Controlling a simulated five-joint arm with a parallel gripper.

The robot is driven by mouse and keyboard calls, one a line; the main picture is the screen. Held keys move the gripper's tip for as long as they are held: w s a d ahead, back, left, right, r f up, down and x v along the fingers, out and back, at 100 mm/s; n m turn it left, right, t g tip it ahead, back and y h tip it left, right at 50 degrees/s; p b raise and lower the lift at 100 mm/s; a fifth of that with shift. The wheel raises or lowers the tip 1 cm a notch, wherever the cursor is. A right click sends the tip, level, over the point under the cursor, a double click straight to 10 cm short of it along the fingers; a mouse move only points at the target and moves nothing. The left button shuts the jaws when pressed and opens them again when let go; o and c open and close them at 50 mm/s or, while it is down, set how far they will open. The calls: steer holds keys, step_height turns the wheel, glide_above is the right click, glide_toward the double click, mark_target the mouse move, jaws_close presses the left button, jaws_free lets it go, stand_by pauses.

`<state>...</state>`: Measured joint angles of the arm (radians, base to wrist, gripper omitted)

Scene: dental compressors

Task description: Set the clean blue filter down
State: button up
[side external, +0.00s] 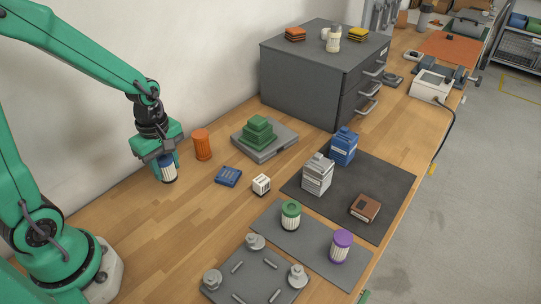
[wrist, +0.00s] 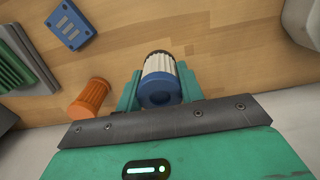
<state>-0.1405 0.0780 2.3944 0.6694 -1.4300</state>
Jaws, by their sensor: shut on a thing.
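The blue filter (side external: 169,174) has white pleats and a blue end cap. My gripper (side external: 167,168) is shut on it, with one green finger on each side. In the wrist view the blue cap with its round centre (wrist: 160,90) faces the camera, and the white pleats (wrist: 159,64) lead away to a dark far end. The filter is roughly upright and low over the wooden table, left of the orange cylinder. I cannot tell whether its lower end touches the wood.
The orange cylinder (side external: 202,144) stands close to the right. Farther right are a blue block (side external: 228,176), a white cube (side external: 261,184) and green stacked blocks (side external: 258,134) on a grey plate. A green-topped filter (side external: 291,213) and a purple-topped filter (side external: 341,245) stand on a grey mat. Bare wood lies in front.

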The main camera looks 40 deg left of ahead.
steer(key=shift+w+a+f, duration=0.25)
steer(key=shift+a+f, duration=0.2)
steer(key=shift+a, duration=0.25)
steer(key=shift+w+a+f, duration=0.2)
steer(key=shift+a+f, duration=0.2)
steer(key=shift+a, duration=0.3)
steer(key=shift+f, duration=0.15)
steer(key=shift+f, duration=1.9)
steer(key=shift+f, duration=0.1)
steer(key=o, duration=1)
steer(key=shift+r, duration=6.15)
